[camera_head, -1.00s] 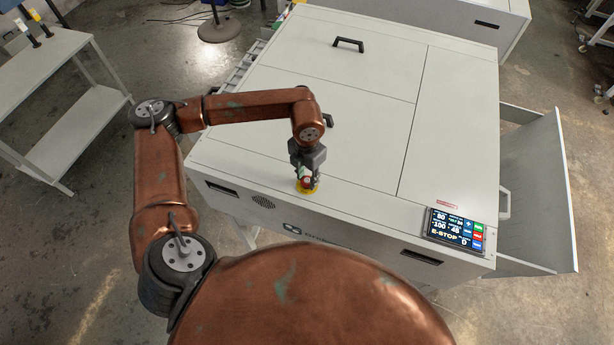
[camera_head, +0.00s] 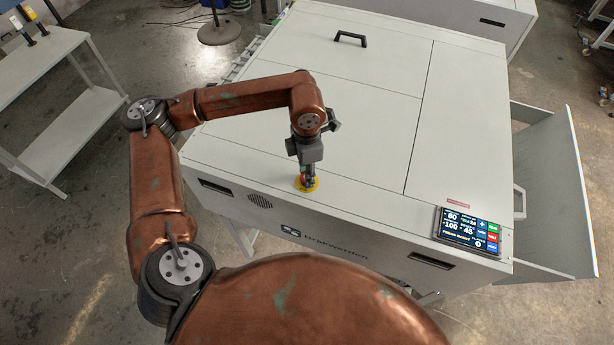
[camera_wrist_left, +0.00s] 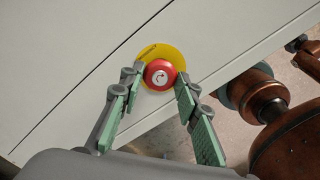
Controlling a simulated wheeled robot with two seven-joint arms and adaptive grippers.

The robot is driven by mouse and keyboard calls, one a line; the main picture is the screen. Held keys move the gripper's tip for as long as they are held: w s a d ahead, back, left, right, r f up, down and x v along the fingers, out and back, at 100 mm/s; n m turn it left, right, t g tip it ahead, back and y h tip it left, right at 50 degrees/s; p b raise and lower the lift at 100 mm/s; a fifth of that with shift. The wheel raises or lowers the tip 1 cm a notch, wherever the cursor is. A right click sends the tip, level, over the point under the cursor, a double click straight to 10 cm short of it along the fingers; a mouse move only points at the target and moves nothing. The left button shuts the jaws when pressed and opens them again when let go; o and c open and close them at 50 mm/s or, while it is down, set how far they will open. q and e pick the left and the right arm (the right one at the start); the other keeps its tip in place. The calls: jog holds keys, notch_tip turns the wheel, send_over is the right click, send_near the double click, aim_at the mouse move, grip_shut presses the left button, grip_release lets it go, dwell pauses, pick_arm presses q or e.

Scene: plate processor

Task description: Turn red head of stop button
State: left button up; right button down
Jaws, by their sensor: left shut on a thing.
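The stop button has a round red head (camera_wrist_left: 160,75) with white arrow marks on a yellow disc (camera_wrist_left: 152,52). My right gripper is not in view.
A display panel (camera_head: 470,232) sits on the machine's front right corner. An open grey door or drawer (camera_head: 555,190) juts out at the right. A shelf table (camera_head: 75,140) stands at the left.

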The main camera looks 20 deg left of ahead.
pick_arm(q)
jog(key=shift+f+m+b, duration=0.1)
jog(key=shift+m+b, duration=0.25)
jog(key=shift+m, duration=0.05)
jog(key=o, duration=1.2)
jog(key=shift+c, duration=0.2)
notch_tip(320, 180, up, 12)
